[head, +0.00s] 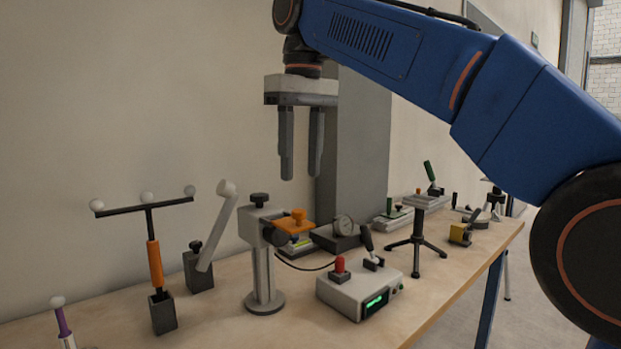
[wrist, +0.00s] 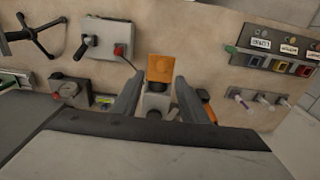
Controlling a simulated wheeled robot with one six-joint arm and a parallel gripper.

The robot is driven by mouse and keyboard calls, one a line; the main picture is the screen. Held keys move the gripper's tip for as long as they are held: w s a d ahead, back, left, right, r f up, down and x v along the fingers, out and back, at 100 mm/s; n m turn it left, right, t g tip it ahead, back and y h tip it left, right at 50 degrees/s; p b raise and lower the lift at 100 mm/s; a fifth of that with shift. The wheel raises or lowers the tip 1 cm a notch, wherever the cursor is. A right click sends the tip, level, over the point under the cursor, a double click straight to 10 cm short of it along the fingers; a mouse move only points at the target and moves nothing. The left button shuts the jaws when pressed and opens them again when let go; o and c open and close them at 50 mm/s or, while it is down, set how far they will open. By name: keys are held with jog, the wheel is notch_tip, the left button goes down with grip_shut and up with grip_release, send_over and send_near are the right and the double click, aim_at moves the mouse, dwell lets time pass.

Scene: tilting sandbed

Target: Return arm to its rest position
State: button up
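My gripper (head: 301,178) hangs pointing down in the head view, above the workbench and clear of everything on it. Its two grey fingers are apart with nothing between them. In the wrist view my gripper (wrist: 155,88) also shows both fingers spread. The stand with the orange-topped clamp head (head: 262,232) is below the gripper. Its orange plate (wrist: 160,68) shows between the fingertips in the wrist view, farther down. My blue arm reaches across the upper right of the head view.
The bench (head: 420,305) holds a control box with a red knob (head: 358,291), a tripod (head: 416,245), a dial gauge (head: 340,233) and an orange-handled T-bar (head: 155,264). A grey pillar (head: 362,135) stands behind. Labelled bins (wrist: 268,58) show in the wrist view. Air around the gripper is free.

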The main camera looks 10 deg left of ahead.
jog(key=s+d+f+m+t, duration=0.1)
jog(key=d+f+m, duration=0.1)
jog(key=d+f, duration=0.45)
jog(key=s+d+f+m, duration=0.15)
jog(key=d+f, duration=0.25)
jog(key=d, duration=0.6)
jog(key=s+d+f+m+t, duration=0.1)
jog(key=s+d+f+m, duration=0.1)
jog(key=d+f, duration=0.5)
jog(key=s+d+f+m, duration=0.1)
jog(key=s+d+f, duration=0.3)
jog(key=f, duration=0.3)
jog(key=s+d+f+m+t, duration=0.1)
jog(key=s+d+f, duration=0.4)
jog(key=f, duration=0.3)
jog(key=s+d+f+m+t, duration=0.1)
jog(key=s+d+f+m, duration=0.1)
jog(key=s+d+f, duration=0.3)
notch_tip(320, 180, down, 3)
jog(key=shift+d+f, duration=0.1)
jog(key=shift+d, duration=0.45)
jog(key=shift+c, duration=0.4)
